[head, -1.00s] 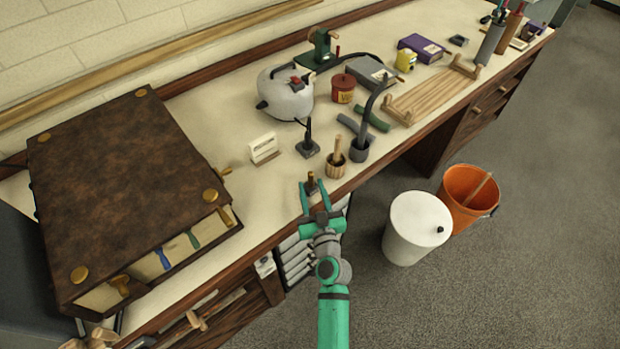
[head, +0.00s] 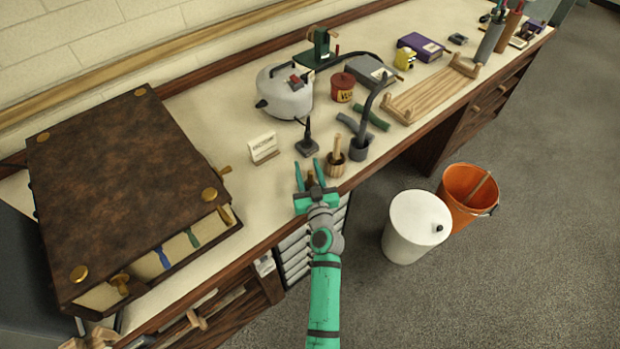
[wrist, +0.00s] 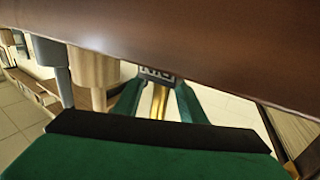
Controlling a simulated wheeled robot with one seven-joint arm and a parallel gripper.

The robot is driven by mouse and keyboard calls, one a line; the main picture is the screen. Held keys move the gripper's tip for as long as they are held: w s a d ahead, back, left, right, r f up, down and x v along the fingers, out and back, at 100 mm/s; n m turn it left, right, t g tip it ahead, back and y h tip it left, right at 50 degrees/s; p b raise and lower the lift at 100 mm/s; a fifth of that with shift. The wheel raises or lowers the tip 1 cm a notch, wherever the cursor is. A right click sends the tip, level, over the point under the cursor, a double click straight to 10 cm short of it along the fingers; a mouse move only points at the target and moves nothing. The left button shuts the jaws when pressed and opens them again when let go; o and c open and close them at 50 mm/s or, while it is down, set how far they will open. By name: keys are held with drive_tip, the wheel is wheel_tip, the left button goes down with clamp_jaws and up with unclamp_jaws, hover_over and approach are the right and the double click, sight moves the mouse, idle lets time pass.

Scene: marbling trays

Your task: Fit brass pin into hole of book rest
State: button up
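The brass pin (wrist: 159,102) shows between my gripper's two fingers in the wrist view, with a gap on each side. Behind it is a small label (wrist: 157,73) that reads upside down, apparently "PIN". In the head view my gripper (head: 308,167) is open at the bench's front edge, and the pin (head: 312,179) is a small brownish shape between the fingers, partly hidden. The slatted wooden stand (head: 432,94) at the right of the bench looks like the book rest. I cannot make out its hole.
A wooden cup with a handle (head: 335,166) and a grey holder (head: 359,150) stand close right of my gripper. A small sign (head: 264,148) and a black stand (head: 306,147) are behind. A large brown book (head: 115,180) fills the left. White (head: 415,225) and orange (head: 466,186) bins stand on the floor.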

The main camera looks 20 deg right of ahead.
clamp_jaws()
